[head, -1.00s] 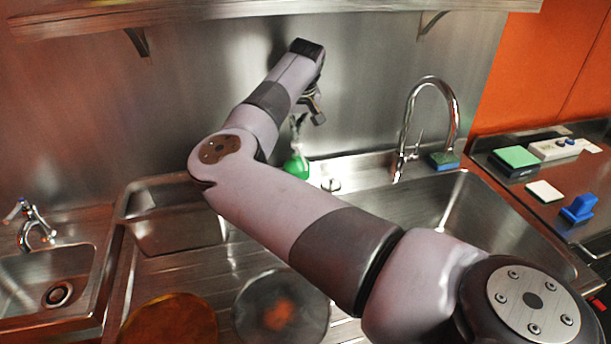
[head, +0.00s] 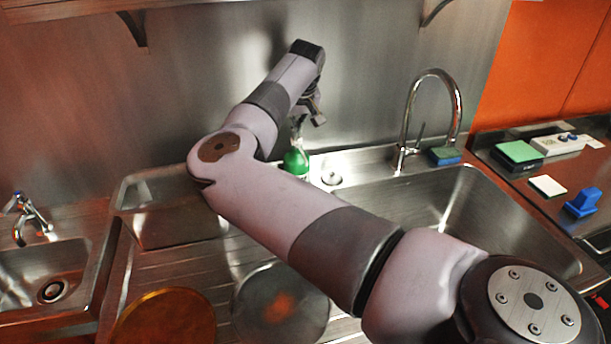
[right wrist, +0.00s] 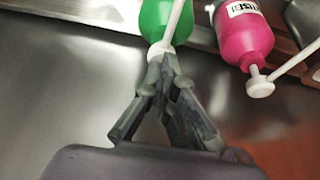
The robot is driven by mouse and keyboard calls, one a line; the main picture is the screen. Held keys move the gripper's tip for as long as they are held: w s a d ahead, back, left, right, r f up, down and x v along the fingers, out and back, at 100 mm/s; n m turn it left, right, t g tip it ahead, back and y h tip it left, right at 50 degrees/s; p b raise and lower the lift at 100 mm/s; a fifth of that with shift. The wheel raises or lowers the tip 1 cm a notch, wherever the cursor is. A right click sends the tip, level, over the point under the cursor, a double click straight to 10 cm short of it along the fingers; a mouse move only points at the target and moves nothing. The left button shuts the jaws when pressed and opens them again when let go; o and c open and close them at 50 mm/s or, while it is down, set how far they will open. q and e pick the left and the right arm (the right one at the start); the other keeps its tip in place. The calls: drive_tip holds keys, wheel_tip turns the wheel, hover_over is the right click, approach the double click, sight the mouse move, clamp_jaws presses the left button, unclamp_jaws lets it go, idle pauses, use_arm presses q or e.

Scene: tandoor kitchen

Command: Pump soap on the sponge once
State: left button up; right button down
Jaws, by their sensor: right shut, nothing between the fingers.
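A green soap bottle (head: 296,162) with a white pump stands at the back edge of the sink, partly hidden by my right arm. In the right wrist view the green bottle (right wrist: 160,20) shows with its white spout. My right gripper (head: 317,112) is above the bottle. In the wrist view its fingertips (right wrist: 165,62) are together over the white pump head, with nothing held; contact is unclear. My left gripper is not in view.
A pink pump bottle (right wrist: 243,35) stands close beside the green one. The curved tap (head: 405,120) rises behind the large sink (head: 500,220). Pans (head: 165,325) lie on the drainboard. A shelf (head: 220,12) runs above. The right counter holds a green-topped block (head: 518,153) and a blue object (head: 582,203).

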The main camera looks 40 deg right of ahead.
drive_tip(key=shift+f, duration=0.15)
drive_tip(key=shift+r+p, duration=0.7)
drive_tip(key=shift+r, duration=0.5)
drive_tip(key=shift+r, duration=0.15)
wheel_tip(320, 180, up, 6)
drive_tip(key=p, duration=0.3)
idle(0.7)
